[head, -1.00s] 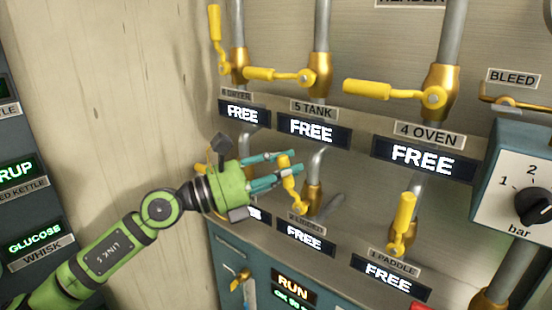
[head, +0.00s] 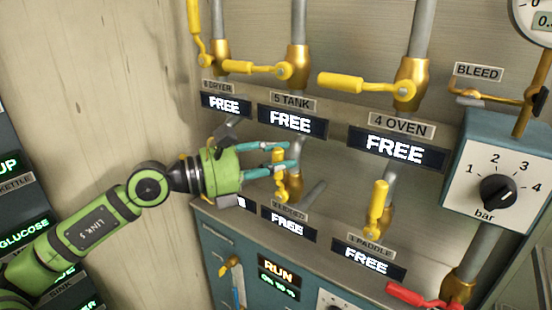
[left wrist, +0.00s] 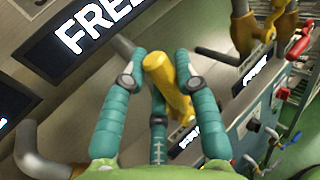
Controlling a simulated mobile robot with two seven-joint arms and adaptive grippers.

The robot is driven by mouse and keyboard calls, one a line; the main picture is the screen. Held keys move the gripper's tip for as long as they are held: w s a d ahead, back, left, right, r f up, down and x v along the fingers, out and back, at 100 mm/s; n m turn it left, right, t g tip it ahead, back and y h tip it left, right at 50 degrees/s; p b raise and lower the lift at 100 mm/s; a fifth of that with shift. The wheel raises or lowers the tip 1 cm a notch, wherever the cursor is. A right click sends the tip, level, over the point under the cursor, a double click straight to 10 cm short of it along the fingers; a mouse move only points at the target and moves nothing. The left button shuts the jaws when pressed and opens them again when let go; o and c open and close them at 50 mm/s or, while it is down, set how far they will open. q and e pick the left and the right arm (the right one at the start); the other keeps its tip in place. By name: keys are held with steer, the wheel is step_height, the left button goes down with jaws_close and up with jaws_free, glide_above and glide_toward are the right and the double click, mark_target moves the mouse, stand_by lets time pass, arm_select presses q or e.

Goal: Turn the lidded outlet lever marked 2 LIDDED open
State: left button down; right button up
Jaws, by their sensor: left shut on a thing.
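The lever marked 2 LIDDED has a yellow handle (head: 279,162) that stands roughly upright above its brass valve. Its name plate (head: 290,211) and a display (head: 288,225) reading FREE are below it. My left gripper (head: 286,157) reaches in from the left and is shut on the handle. In the left wrist view, the teal fingers of my left gripper (left wrist: 161,72) stand around the yellow handle (left wrist: 168,88), which passes between them. The exact finger contact is partly hidden. My right gripper is not in view.
The yellow 5 TANK lever (head: 256,68) and 4 OVEN lever (head: 358,83) lie sideways above. The 1 PADDLE lever (head: 377,205) stands upright to the right. A bar dial box (head: 500,170) and a red lever (head: 420,297) are further right. A wooden wall (head: 90,70) is at left.

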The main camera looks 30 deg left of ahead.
arm_select(q)
steer(key=c, duration=0.9)
jaws_free()
steer(key=v, duration=1.2)
